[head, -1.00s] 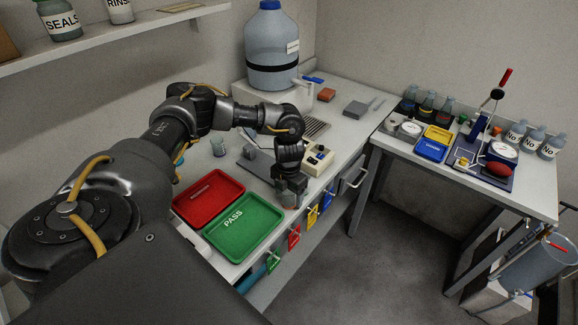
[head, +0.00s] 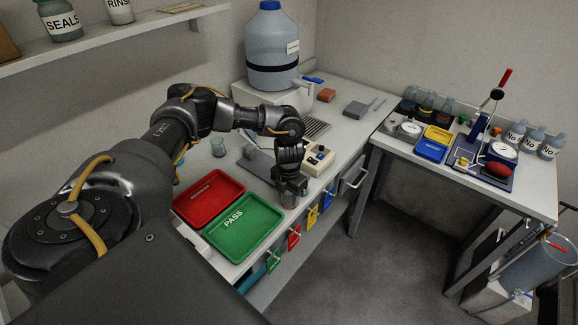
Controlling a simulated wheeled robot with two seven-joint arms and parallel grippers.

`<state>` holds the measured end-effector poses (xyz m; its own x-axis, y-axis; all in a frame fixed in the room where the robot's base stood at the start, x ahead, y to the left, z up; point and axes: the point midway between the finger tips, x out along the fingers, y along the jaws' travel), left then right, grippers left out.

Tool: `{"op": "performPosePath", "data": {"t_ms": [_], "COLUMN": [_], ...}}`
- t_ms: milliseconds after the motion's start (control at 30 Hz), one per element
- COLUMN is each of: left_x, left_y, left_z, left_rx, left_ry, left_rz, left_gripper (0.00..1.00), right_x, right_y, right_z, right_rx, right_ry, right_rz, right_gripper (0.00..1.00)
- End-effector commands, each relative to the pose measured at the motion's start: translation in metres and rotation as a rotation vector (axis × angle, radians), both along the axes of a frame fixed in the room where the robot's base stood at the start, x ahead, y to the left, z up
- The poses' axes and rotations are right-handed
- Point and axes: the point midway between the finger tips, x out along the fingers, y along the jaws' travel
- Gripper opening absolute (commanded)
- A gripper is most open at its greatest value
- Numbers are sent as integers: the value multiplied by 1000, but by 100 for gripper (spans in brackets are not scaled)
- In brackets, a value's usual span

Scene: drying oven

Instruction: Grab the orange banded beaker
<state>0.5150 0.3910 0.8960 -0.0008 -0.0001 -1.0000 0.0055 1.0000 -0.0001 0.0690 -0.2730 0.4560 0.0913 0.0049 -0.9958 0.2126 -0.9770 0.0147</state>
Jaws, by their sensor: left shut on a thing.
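My left gripper (head: 290,190) points down at the front edge of the bench, just right of the green PASS tray. It is shut on a small greyish, glassy thing that looks like a beaker. The fingers hide most of it, and I cannot make out an orange band. A small clear beaker (head: 218,147) stands farther back on the bench, behind the red tray. Another small vessel (head: 249,152) stands to its right, partly in front of a grey plate. My right gripper is not in view.
The red tray (head: 190,209) and green PASS tray (head: 262,208) lie left of the gripper. A beige control box (head: 319,160) is close behind it. A large blue-grey carboy (head: 272,50) stands at the back. A side table (head: 540,198) holds bottles and instruments.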

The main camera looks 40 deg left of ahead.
Motion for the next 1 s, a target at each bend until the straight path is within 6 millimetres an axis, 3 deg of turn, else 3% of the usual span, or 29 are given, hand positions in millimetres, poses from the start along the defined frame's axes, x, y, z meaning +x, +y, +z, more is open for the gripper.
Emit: {"op": "performPosePath", "data": {"t_ms": [267, 500, 1000], "left_x": [1, 1, -31], "left_y": [0, 0, -35], "left_z": [9, 29, 88], "left_rx": [-1, -1, 0], "left_ry": [-2, -4, -5], "left_rz": [1, 0, -5], "left_gripper": [19, 19, 19], "right_x": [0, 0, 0], "right_y": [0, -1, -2], "right_z": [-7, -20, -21], "right_rx": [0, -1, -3], "right_ry": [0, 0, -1], "right_rz": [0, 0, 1], "right_gripper": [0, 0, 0]}}
